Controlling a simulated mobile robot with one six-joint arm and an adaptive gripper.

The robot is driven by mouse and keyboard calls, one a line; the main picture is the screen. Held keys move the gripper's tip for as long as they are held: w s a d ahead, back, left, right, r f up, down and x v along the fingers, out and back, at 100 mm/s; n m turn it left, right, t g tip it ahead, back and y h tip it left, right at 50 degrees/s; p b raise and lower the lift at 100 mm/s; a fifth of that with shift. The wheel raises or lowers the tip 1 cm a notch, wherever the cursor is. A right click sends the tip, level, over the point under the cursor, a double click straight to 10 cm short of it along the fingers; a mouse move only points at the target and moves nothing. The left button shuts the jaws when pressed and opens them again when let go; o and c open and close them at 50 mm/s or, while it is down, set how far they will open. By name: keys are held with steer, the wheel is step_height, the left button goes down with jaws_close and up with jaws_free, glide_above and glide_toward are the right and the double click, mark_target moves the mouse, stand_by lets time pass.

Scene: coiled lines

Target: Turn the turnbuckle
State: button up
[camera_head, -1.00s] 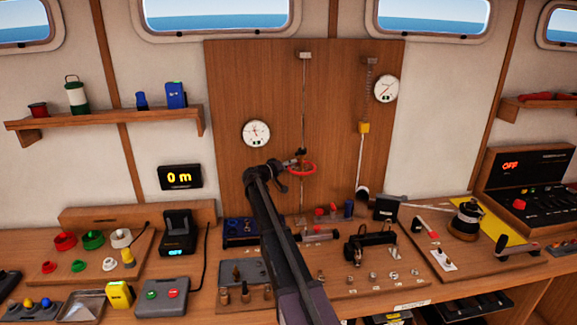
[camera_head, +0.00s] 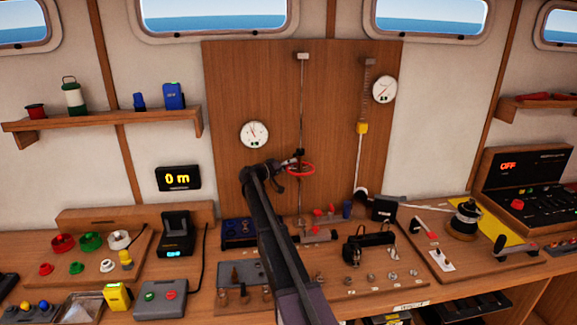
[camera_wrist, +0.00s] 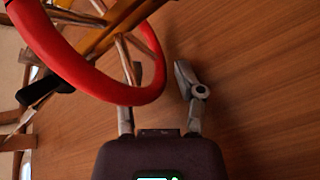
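The turnbuckle shows as a red ring handle (camera_head: 301,169) on a thin vertical wire (camera_head: 303,100) in front of the wooden panel. The red ring (camera_wrist: 83,73) is large at the upper left of the wrist view, with spokes and a brass-coloured middle part (camera_wrist: 122,22). My gripper (camera_head: 298,157) is at the ring in the head view. In the wrist view, my gripper (camera_wrist: 158,70) has its fingers apart. The ring's rim crosses in front of the left finger, and its right edge shows between the fingers. I cannot tell whether they touch.
A round gauge (camera_head: 254,134) hangs left of the wire. A second gauge (camera_head: 384,89) and a spring line with a yellow block (camera_head: 361,128) are to the right. The bench below holds many small parts and a black device (camera_head: 371,246). The panel around the wire is mostly bare.

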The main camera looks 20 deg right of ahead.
steer(key=shift+w, duration=0.1)
steer(key=shift+a, duration=0.15)
steer(key=s+a, duration=0.1)
steer(key=a, duration=0.6)
steer(key=shift+s+a, duration=0.15)
steer(key=shift+a, duration=0.25)
stand_by(0.3)
